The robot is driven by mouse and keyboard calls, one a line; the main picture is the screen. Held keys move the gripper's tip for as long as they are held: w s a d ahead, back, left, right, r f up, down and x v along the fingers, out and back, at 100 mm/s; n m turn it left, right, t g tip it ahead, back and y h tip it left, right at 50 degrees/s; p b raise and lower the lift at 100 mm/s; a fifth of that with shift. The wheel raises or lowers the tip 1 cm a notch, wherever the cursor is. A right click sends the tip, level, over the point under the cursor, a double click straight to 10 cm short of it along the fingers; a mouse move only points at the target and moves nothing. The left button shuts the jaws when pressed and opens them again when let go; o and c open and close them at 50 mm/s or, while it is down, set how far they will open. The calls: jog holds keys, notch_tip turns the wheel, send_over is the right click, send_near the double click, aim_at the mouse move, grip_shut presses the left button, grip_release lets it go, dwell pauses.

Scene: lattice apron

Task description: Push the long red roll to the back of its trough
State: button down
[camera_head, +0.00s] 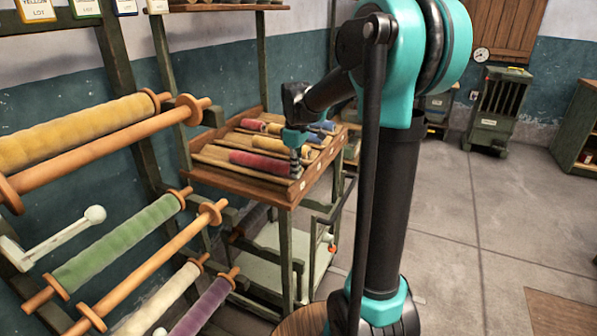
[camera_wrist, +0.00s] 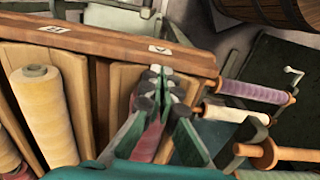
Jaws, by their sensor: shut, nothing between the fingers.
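The long red roll (camera_head: 260,164) lies in a trough of the sloping wooden tray (camera_head: 240,190), the nearest roll in the head view. In the wrist view the red roll (camera_wrist: 148,142) shows only partly, behind my fingers. My gripper (camera_head: 295,170) points down at the roll's right end, by the tray's front lip. In the wrist view my gripper (camera_wrist: 157,85) is shut and empty, with its tips near the labelled front lip (camera_wrist: 110,42). The fingers hide the roll's front end, so I cannot tell whether they touch it.
A yellow roll (camera_wrist: 45,115) lies in a neighbouring trough, with other red, yellow and blue rolls (camera_head: 322,126) farther along the tray. A wall rack with a large yellow roll (camera_head: 75,130) and a green roll (camera_head: 115,243) stands at the left. Open floor lies at the right.

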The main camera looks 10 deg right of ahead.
aim_at(252, 155)
jog(key=w+a, duration=0.3)
jog(key=a, duration=0.1)
jog(key=w+a, duration=0.3)
jog(key=a, duration=0.2)
jog(key=w+a, duration=0.4)
jog(key=shift+a, duration=0.4)
